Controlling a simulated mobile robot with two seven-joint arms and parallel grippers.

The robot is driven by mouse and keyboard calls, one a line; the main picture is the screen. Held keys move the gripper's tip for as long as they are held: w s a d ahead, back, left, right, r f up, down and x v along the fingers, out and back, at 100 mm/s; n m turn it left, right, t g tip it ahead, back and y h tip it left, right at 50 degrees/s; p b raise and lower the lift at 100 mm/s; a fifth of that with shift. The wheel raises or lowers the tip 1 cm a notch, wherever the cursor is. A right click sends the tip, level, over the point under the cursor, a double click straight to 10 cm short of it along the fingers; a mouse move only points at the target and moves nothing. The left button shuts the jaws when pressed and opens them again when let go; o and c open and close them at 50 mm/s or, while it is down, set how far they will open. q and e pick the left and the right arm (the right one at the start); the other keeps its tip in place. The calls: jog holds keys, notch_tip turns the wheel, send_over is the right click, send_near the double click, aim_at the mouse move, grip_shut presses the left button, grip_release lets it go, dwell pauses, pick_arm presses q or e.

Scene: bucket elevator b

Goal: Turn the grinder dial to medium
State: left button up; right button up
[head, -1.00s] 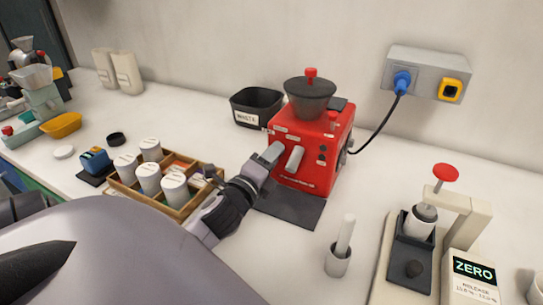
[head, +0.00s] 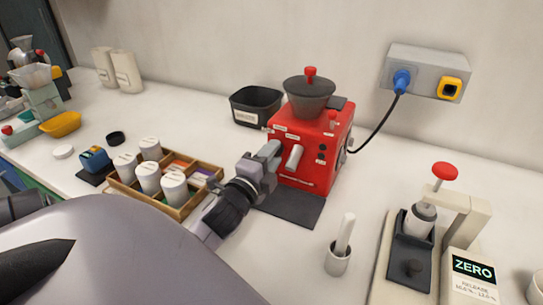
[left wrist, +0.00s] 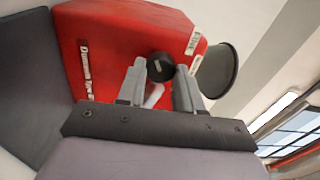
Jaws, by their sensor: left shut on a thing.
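My right gripper is not in view.
A wooden tray (head: 178,212) with white canisters stands left of my left arm. A black bin (head: 256,104) is behind the grinder.

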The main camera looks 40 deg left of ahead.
pick_arm(q)
jog(key=o, duration=0.8)
jog(key=shift+c, duration=0.2)
jog(key=shift+s, duration=0.1)
jog(key=b+v, duration=0.1)
jog(key=v, duration=0.6)
jog(key=shift+s, duration=0.1)
